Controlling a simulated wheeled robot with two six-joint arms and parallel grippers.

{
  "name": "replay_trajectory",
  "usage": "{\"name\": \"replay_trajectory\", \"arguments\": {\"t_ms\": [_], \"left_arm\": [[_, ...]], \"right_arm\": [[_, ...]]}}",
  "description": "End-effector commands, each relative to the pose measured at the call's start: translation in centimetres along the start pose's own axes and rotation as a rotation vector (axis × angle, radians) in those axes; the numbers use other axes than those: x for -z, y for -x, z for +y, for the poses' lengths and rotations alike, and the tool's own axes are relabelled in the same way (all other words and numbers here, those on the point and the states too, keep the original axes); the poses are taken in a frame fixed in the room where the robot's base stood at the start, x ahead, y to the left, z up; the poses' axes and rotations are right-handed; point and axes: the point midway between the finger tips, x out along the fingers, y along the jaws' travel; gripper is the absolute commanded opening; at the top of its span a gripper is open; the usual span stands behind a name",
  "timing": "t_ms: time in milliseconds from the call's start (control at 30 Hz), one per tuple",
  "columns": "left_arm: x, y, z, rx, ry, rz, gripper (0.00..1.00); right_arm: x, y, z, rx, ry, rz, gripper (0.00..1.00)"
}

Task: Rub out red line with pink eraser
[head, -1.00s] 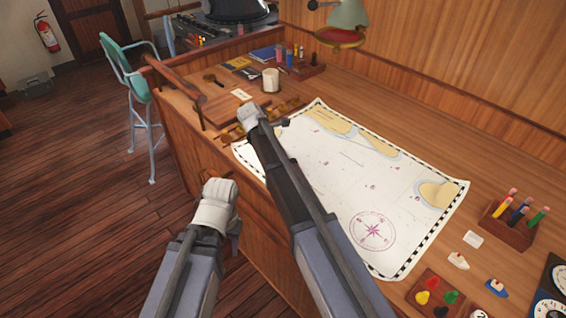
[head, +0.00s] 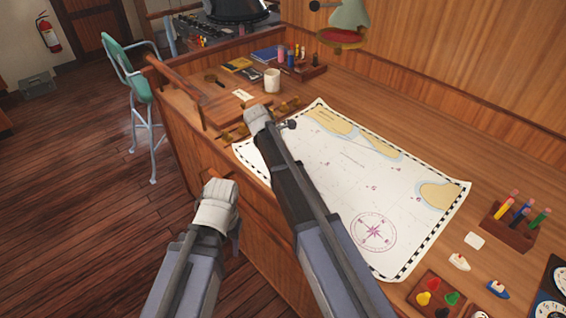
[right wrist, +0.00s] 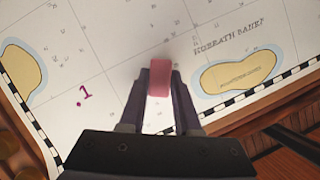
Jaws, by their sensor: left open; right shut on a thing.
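In the right wrist view a pink eraser (right wrist: 158,78) is held between the fingertips of my right gripper (right wrist: 159,90), over the paper chart (right wrist: 105,60). I cannot tell whether the eraser touches the paper. In the head view my right gripper (head: 257,113) is over the chart's far left part (head: 330,190), and its arm hides some of the chart. I make out no red line in either view; a small magenta mark (right wrist: 85,96) shows in the wrist view. My left gripper (head: 221,188) is open and empty, beside the desk's front panel.
A white mug (head: 272,80) and a wooden rack of markers (head: 308,70) stand beyond the chart. A raised rail (head: 185,80) edges the desk.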

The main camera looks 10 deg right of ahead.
Motion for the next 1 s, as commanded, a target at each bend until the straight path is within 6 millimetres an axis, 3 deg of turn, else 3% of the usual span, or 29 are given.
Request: {"name": "replay_trajectory", "arguments": {"t_ms": [1000], "left_arm": [[0.0, 0.0, 0.0, 0.000, 0.000, 0.000, 0.51]], "right_arm": [[-2.2, -0.9, -2.5, 0.001, -0.001, 0.000, 0.00]]}}
